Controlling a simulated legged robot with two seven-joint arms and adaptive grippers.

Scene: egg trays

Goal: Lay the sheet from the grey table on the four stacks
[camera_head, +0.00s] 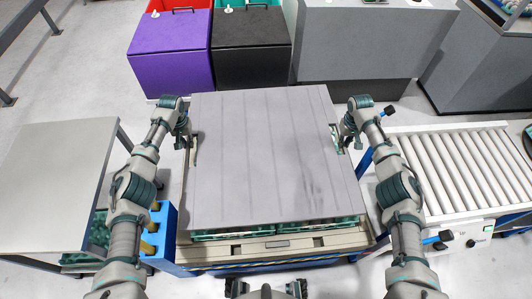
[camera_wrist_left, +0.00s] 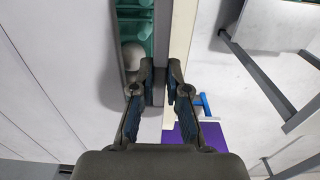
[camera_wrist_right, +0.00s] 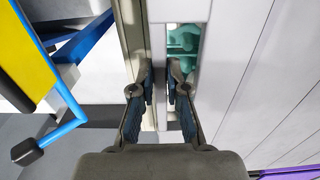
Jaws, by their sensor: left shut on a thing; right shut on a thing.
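The sheet (camera_head: 262,155) is a large flat grey panel with faint lengthwise lines. It is roughly level and covers most of the stacks from above. Teal tray edges of the stacks (camera_head: 275,230) show under its front edge; I cannot tell whether the sheet touches them. My left gripper (camera_head: 190,145) is shut on the strip beside a slot at the sheet's left edge. My right gripper (camera_head: 342,138) is shut on the matching strip at the right edge. Teal tray shows through the slot in both wrist views, with a pale egg in the left one (camera_wrist_left: 132,55). The grey table (camera_head: 55,180) at left has a bare top.
The stacks stand on a beige pallet (camera_head: 222,250). A roller conveyor (camera_head: 455,165) is at the right. Purple (camera_head: 170,50) and black (camera_head: 250,50) bins and a grey cabinet (camera_head: 350,45) stand behind. A blue box (camera_head: 160,235) sits beside the pallet at left.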

